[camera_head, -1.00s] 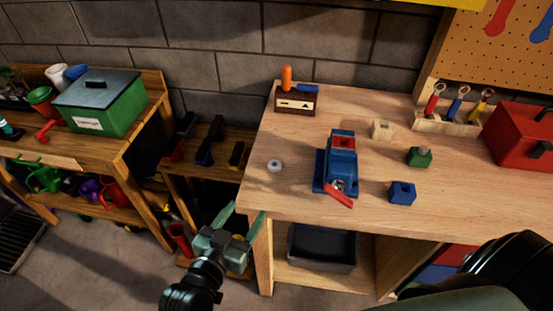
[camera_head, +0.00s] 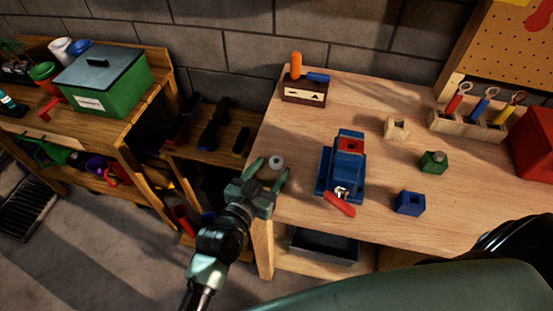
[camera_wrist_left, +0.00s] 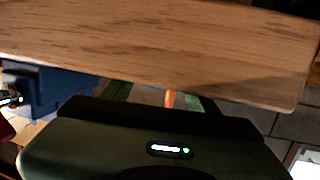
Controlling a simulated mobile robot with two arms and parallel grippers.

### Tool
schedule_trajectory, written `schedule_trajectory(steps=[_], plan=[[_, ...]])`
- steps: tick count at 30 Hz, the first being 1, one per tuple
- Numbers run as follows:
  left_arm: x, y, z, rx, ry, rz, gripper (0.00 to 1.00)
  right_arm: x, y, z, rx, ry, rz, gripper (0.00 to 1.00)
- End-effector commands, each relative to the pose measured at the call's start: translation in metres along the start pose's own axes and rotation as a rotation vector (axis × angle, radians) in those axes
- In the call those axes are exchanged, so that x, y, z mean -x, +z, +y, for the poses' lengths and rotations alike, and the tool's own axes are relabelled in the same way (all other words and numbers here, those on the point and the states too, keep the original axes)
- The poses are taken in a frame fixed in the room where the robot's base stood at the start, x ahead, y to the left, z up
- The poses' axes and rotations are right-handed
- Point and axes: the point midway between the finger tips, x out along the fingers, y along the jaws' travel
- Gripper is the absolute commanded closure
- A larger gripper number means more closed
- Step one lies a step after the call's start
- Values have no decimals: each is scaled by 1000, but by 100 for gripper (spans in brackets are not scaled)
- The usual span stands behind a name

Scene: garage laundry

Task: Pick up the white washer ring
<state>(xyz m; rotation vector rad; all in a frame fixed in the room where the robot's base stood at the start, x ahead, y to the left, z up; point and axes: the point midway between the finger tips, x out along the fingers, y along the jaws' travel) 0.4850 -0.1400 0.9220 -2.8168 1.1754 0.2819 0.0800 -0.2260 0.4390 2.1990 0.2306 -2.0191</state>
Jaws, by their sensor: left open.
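The white washer ring (camera_head: 277,162) lies flat on the workbench (camera_head: 300,205) near its left edge, left of the blue vise (camera_head: 343,170). My left gripper (camera_head: 271,169) is open and empty at the bench's left edge. In the head view its two fingertips appear on either side of the ring, just in front of it. I cannot tell its height above the bench. The left wrist view shows the dark gripper body and bench wood, but I cannot make out the ring there. My right gripper is not in view.
The blue vise with a red handle stands close to the right of my left gripper. A blue block (camera_head: 410,203), green block (camera_head: 433,161) and wooden block (camera_head: 396,128) sit farther right. A wooden holder (camera_head: 303,92) with an orange-handled tool stands behind the ring.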

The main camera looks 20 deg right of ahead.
Motion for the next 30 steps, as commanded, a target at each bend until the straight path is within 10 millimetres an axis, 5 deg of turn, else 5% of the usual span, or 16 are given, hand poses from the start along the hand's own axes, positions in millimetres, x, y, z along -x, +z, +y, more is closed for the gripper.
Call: schedule_trajectory(steps=[11,18,30], plan=[[-16,0,0,-1,0,0,41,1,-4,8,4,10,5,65],[-16,0,0,0,0,0,100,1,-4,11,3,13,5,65],[-15,-8,-2,0,-1,0,100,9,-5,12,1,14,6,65]])
